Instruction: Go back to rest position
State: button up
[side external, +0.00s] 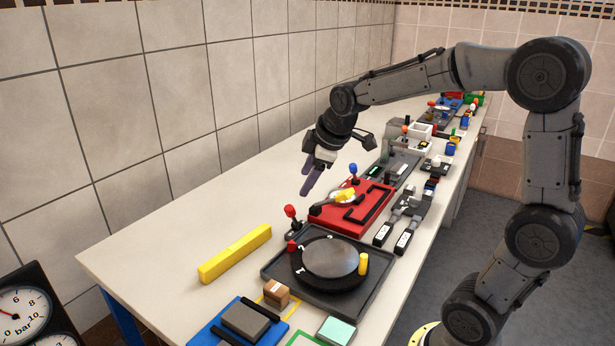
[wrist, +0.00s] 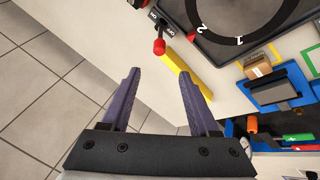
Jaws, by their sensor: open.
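My gripper (side external: 311,179) hangs in the air above the far side of the bench, left of the red panel. Its two purple fingers are apart with nothing between them. In the wrist view my gripper (wrist: 156,82) also shows open and empty. Beyond its fingertips lie a yellow bar (wrist: 187,72) and a red-knobbed lever (wrist: 159,46) on an on/off base. The gripper touches nothing that I can see.
The white bench (side external: 150,250) carries a red panel (side external: 350,210), a dark tray with a round dial (side external: 330,258), a yellow bar (side external: 235,253), a blue holder (side external: 215,325) and several small fixtures. A tiled wall (side external: 120,120) stands behind. The bench's left end is bare.

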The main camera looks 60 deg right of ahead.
jog(key=s+a+r+t+y, duration=0.1)
jog(key=s+a+r+t, duration=0.1)
jog(key=s+a+r, duration=0.55)
jog(key=s+a+f+m+g, duration=0.1)
jog(key=s+f+m, duration=0.2)
jog(key=s, duration=0.4)
jog(key=s+a+f+m+g, duration=0.1)
jog(key=s+f+m, duration=0.2)
jog(key=s+f, duration=0.2)
jog(key=shift+s+a+f+m+y, duration=0.3)
jog(key=shift+s+a, duration=0.1)
jog(key=shift+s, duration=0.85)
